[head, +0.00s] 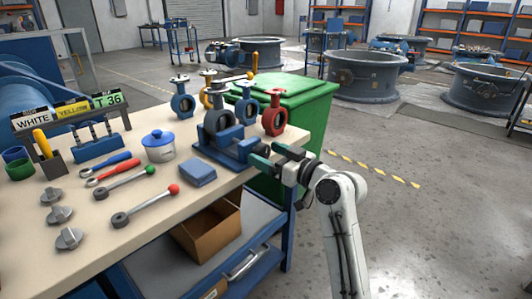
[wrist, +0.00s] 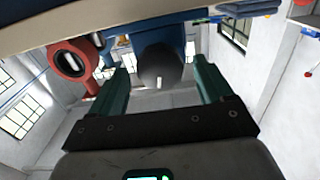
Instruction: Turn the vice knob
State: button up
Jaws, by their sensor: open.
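The blue vice (head: 228,148) stands at the right end of the workbench and holds a dark butterfly valve (head: 217,121). In the wrist view the vice knob (wrist: 160,66) is a dark round end with a small pale mark, in front of the blue vice body. My gripper (head: 267,157) is at the vice's right side, by the bench edge. In the wrist view my gripper (wrist: 161,82) is open, with one green finger on each side of the knob in the picture. I cannot tell whether they touch it. In the head view the knob is hidden by my gripper.
A red valve (head: 273,115) stands behind the vice and shows at left in the wrist view (wrist: 73,62). A green bin (head: 305,98) stands behind the bench (head: 165,200). A blue block (head: 198,173), blue-lidded pot (head: 158,147) and wrenches lie left. Floor at right is clear.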

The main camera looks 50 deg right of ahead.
jog(key=s+p, duration=0.1)
jog(key=s, duration=0.8)
jog(key=shift+s+d, duration=0.2)
jog(key=shift+s, duration=0.05)
jog(key=s+a+f+g+y, duration=0.1)
jog(key=s+a+f+g, duration=0.2)
jog(key=f, duration=0.4)
jog(key=s+a+f+g, duration=0.1)
jog(key=a+f+g, duration=0.2)
jog(key=a+f, duration=0.35)
jog(key=s+a+f+g+y, duration=0.1)
jog(key=s+a+f+g, duration=0.15)
jog(key=f, duration=0.45)
jog(key=s+a+f+g+h, duration=0.1)
jog(key=s+a+f+g, duration=0.3)
jog(key=s, duration=0.4)
jog(key=s+a+f+g+h, duration=0.1)
jog(key=s+a+f+g, duration=0.1)
jog(key=s+f+g, duration=0.35)
jog(key=s+r+t+p, duration=0.1)
jog(key=s+r+p, duration=0.2)
jog(key=r+p, duration=1.9)
jog(key=shift+s+m+h+p, duration=0.15)
jog(key=shift+m+h+p, duration=0.15)
jog(key=shift+h+p, duration=0.15)
